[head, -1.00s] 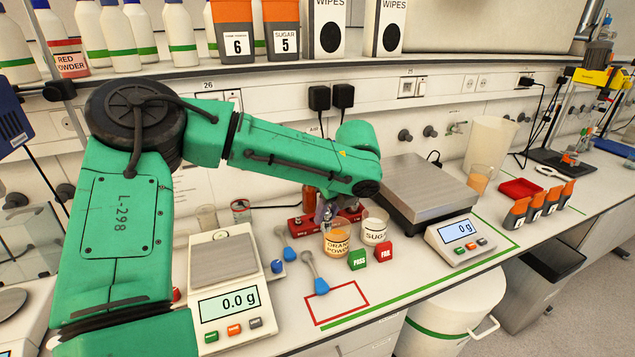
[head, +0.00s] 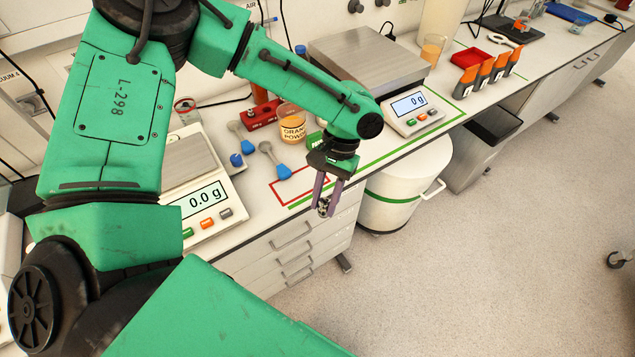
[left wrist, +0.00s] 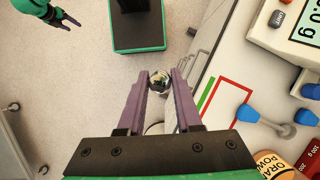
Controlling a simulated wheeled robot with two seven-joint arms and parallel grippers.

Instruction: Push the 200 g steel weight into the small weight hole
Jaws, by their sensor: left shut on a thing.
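My left gripper (head: 326,200) hangs past the bench's front edge, over the floor. Its purple fingers are shut on a small shiny steel weight (head: 323,208). In the left wrist view the weight (left wrist: 160,81) sits between the tips of the left gripper (left wrist: 161,83); its marking cannot be read. The red weight block (head: 262,115) stands on the bench, behind and left of the gripper, partly hidden by the orange powder jar; its holes are not clear. A corner of the block (left wrist: 313,156) shows in the left wrist view. My right gripper (left wrist: 70,21) appears there at upper left, fingers apart and empty.
The orange powder jar (head: 292,124) stands close to the block. Blue-handled spoons (head: 283,171) lie nearby, beside a small scale (head: 207,200) reading 0.0 g. A red outlined rectangle (head: 273,192) on the bench is empty. A larger scale (head: 365,58) stands behind.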

